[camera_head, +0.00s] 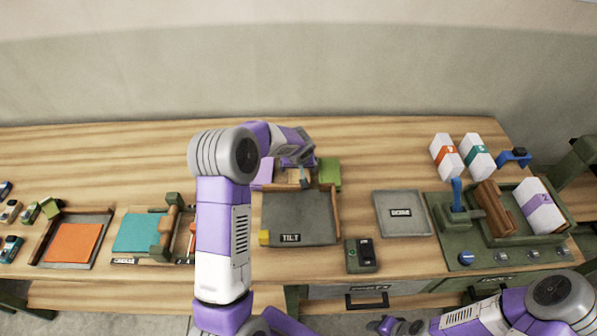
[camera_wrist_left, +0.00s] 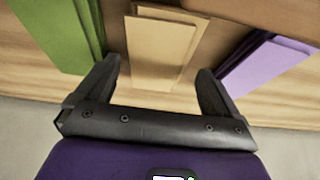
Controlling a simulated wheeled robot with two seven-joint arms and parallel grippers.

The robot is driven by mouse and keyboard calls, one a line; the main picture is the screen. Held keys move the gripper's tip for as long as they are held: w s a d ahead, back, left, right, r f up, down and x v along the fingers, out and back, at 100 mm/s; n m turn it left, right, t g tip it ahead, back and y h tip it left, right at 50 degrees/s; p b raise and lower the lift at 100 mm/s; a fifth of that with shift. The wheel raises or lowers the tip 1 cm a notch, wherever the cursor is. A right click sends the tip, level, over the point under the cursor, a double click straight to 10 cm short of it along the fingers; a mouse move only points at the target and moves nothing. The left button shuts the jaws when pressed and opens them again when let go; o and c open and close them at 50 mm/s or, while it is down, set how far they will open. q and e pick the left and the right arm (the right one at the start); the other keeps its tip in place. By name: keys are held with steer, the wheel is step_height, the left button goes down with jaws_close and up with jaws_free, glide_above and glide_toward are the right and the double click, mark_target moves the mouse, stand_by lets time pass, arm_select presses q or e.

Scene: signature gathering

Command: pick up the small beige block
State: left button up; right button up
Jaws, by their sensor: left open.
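The small beige block (camera_wrist_left: 160,50) stands between a green block (camera_wrist_left: 60,35) and a purple block (camera_wrist_left: 265,65) in the left wrist view. In the head view the beige block (camera_head: 293,175) is partly hidden by my left gripper (camera_head: 303,178). My left gripper (camera_wrist_left: 157,78) is open, its two fingers on either side of the block's near end. I cannot tell whether the fingers touch it. My right gripper (camera_head: 398,326) is low at the bottom edge of the head view, away from the blocks, too small to read.
A grey plate (camera_head: 402,213) and a dark green device (camera_head: 361,256) lie to the right. The table behind the blocks is clear.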

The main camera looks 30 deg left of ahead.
arm_select(q)
steer(key=shift+x, duration=1.2)
steer(key=c, duration=1.2)
steer(key=shift+r, duration=0.1)
